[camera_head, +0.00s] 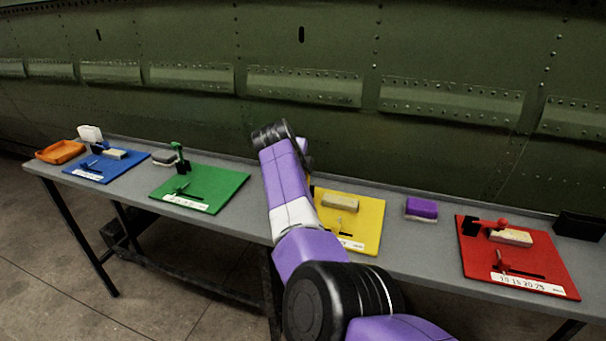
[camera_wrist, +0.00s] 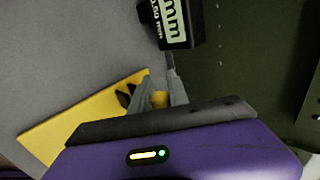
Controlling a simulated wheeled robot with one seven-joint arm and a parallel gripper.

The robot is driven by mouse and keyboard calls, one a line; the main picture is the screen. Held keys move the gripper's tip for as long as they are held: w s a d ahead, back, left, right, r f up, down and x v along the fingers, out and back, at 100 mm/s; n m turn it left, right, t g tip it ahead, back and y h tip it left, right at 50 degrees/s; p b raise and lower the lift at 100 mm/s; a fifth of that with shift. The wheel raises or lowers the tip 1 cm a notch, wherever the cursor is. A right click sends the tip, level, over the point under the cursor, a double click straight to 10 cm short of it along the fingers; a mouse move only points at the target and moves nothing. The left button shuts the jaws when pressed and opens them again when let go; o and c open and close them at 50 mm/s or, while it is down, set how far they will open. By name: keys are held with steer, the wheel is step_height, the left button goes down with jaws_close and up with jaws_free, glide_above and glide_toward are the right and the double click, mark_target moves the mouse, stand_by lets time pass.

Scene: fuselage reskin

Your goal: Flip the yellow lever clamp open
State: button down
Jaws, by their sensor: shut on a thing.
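The yellow board (camera_head: 368,215) lies on the bench just right of my arm, with a tan block (camera_head: 340,201) on it. In the wrist view the board (camera_wrist: 75,121) reaches in from the left. My gripper (camera_wrist: 158,88) has its grey fingers on either side of a small yellow piece (camera_wrist: 159,99), which looks like the handle of the yellow lever clamp, and is shut on it. A dark part beside the left finger seems to belong to the clamp. In the head view my arm hides the clamp and fingers, so the lever's angle cannot be told.
Blue (camera_head: 92,168), green (camera_head: 225,186) and red (camera_head: 552,272) boards share the grey bench, with a purple block (camera_head: 421,208) right of the yellow board. The green fuselage wall (camera_head: 440,60) rises behind.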

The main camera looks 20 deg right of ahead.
steer(key=c, duration=1.6)
jaws_free()
steer(key=shift+a+f, duration=0.1)
steer(key=shift+o, duration=0.2)
steer(key=v, duration=0.7)
steer(key=shift+s+r, duration=0.2)
steer(key=shift+r, duration=0.15)
steer(key=shift+a, duration=0.1)
